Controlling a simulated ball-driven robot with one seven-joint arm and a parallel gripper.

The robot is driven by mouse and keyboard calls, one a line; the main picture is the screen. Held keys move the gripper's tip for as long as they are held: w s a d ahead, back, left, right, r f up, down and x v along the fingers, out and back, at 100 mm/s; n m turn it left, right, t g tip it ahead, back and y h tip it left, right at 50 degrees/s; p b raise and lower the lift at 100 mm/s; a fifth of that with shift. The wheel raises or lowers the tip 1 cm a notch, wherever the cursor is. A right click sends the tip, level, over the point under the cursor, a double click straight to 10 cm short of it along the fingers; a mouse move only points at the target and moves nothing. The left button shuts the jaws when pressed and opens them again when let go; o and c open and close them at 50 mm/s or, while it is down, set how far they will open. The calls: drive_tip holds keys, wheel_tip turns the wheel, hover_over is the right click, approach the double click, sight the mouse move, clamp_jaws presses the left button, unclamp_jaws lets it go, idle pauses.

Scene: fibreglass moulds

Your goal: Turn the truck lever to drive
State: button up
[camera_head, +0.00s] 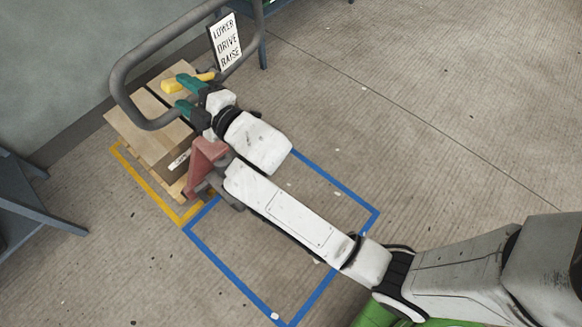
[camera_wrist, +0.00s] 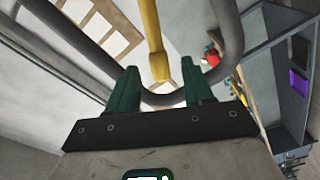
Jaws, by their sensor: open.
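The pallet truck has a grey looped handle (camera_head: 128,62) with a yellow lever (camera_head: 172,86) inside the loop. A sign (camera_head: 226,42) beside the handle reads LOWER, DRIVE, RAISE from top to bottom. My gripper (camera_head: 182,93) has green fingers, open and empty, reaching into the loop close to the lever. In the wrist view, the yellow lever (camera_wrist: 152,35) comes down from the top, its end lined up with the gap between the fingertips (camera_wrist: 160,82). I see no contact and cannot tell the depth between them. The lever's exact setting is unclear.
Cardboard boxes (camera_head: 150,130) sit on a pallet by the wall, beneath the handle. The truck's red body (camera_head: 205,160) is partly behind my arm. Yellow and blue (camera_head: 330,184) floor lines mark bays. A blue-grey bench (camera_head: 30,205) stands left. The floor at right is clear.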

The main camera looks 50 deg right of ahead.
drive_tip(key=s+d+f+m+g, duration=0.2)
drive_tip(key=s+f+m+g, duration=0.1)
drive_tip(key=s+f, duration=0.3)
drive_tip(key=s+d+f+m+g+h+b, duration=0.1)
drive_tip(key=s+d+f+m+g, duration=0.2)
drive_tip(key=s+f, duration=0.3)
drive_tip(key=s+d+f+m+g+h+b, duration=0.1)
drive_tip(key=s+d+f+m+g, duration=0.1)
drive_tip(key=s+f+g, duration=0.3)
drive_tip(key=shift+s+d+f+m, duration=0.25)
drive_tip(key=shift+s+f+m, duration=0.4)
drive_tip(key=shift+s, duration=1.4)
